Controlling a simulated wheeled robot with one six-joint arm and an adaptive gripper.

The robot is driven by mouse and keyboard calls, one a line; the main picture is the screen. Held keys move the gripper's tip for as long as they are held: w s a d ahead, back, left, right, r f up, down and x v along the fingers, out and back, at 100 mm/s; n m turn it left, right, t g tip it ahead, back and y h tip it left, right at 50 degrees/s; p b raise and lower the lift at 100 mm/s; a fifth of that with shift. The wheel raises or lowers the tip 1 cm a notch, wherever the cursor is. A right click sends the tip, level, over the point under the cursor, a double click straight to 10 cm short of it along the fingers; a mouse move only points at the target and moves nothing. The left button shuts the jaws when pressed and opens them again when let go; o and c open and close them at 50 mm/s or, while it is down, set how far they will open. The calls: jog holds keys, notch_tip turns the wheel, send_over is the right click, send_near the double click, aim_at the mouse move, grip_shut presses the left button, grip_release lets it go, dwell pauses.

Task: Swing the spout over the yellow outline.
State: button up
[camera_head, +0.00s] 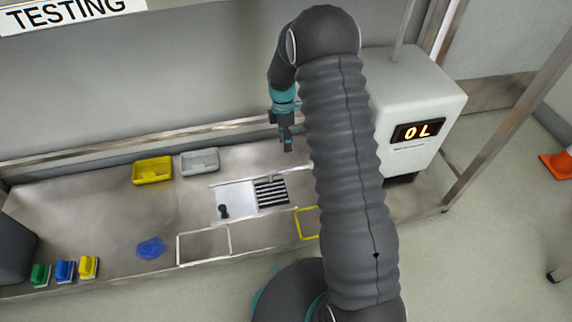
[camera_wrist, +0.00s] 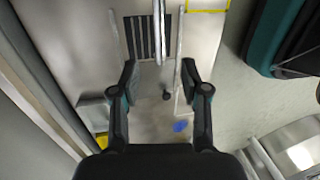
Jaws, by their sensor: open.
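The spout appears as a slim pale metal tube (camera_wrist: 157,30) in the wrist view, running over a black-striped grate (camera_wrist: 138,38). Its near end lies in line with the gap between my fingertips; I cannot tell its depth or any contact. My gripper (camera_wrist: 159,70) is open, with a finger on each side of that gap. In the head view my gripper (camera_head: 288,147) points down behind the grate (camera_head: 271,192). The yellow outline (camera_head: 299,225) lies on the bench's front right, partly hidden by my arm. Its edge also shows in the wrist view (camera_wrist: 208,11).
A white outline (camera_head: 203,262), blue cloth (camera_head: 150,248) and several coloured brushes (camera_head: 65,270) lie at left front. A yellow tray (camera_head: 152,170) and grey tray (camera_head: 199,162) stand at the back. A black knob (camera_head: 223,211) is beside the grate. A white machine (camera_head: 415,95) stands right.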

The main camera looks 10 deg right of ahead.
jog(key=f, duration=0.3)
jog(key=s+f, duration=0.1)
jog(key=f, duration=0.3)
jog(key=s+f+b, duration=0.1)
jog(key=f, duration=0.2)
jog(key=shift+s+f, duration=0.1)
jog(key=shift+f, duration=0.2)
grip_shut()
